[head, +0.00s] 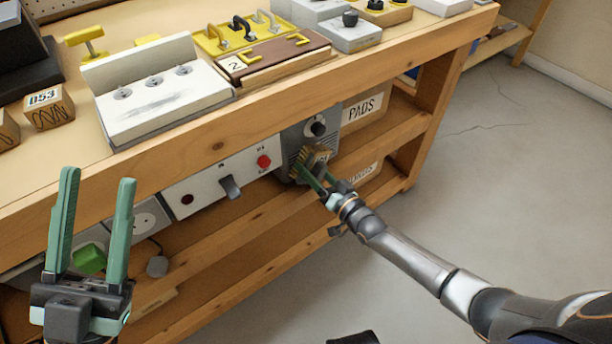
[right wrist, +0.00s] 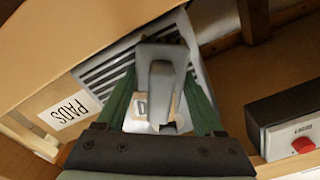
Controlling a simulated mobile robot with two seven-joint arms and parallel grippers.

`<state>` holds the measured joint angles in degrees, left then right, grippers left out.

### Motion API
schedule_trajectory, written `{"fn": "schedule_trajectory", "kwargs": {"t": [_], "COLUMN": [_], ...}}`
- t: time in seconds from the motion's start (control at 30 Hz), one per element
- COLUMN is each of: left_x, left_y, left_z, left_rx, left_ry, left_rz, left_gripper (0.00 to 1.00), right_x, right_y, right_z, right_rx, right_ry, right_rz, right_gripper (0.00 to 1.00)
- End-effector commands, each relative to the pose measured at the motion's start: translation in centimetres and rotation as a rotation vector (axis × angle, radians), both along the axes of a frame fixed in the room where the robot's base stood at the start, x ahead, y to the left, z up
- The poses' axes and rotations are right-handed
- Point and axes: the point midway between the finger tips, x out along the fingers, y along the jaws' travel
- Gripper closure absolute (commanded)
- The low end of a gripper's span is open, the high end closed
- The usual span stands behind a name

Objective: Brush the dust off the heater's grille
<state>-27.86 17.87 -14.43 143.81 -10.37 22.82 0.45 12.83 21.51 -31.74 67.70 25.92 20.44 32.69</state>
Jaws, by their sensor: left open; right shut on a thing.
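The grey heater (head: 298,134) with a black knob is mounted under the bench top, left of the PADS box. Its slatted grille (right wrist: 104,70) shows in the right wrist view, partly covered by the brush and fingers. My right gripper (head: 323,180) is shut on a brush (head: 316,154) with tan bristles, held at the grille. The brush's grey handle (right wrist: 161,84) is between the fingers in the right wrist view. I cannot tell whether the bristles touch the slats, and dust is not clear. My left gripper (head: 98,177) is open and empty, in front of the bench at left.
Left of the heater is a white switch panel (head: 207,190) with a lever and red button. The PADS box (head: 362,110) is close on its right. A wooden shelf rail (head: 220,250) runs below. The bench top (head: 60,150) holds several blocks and fixtures. Floor at right is clear.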

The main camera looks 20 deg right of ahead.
Motion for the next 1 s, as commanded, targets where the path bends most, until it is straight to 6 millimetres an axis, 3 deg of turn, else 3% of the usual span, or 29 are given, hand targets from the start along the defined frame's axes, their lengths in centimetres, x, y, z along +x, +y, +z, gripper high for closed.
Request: {"fn": "schedule_trajectory", "kwargs": {"t": [0.77, 1.0], "left_x": [0.0, 0.0], "left_y": [0.0, 0.0], "left_z": [-2.0, -3.1], "left_rx": [0.000, 0.000], "left_ry": [0.000, 0.000], "left_rz": [0.000, 0.000], "left_gripper": [0.50, 0.50], "right_x": [1.7, 2.3], "right_y": [-3.8, -5.8], "right_z": [0.1, 0.0], "right_rx": [0.000, -0.002], "right_ry": [-0.002, -0.004], "right_rz": [0.000, -0.001], "right_gripper": [0.83, 0.83]}}
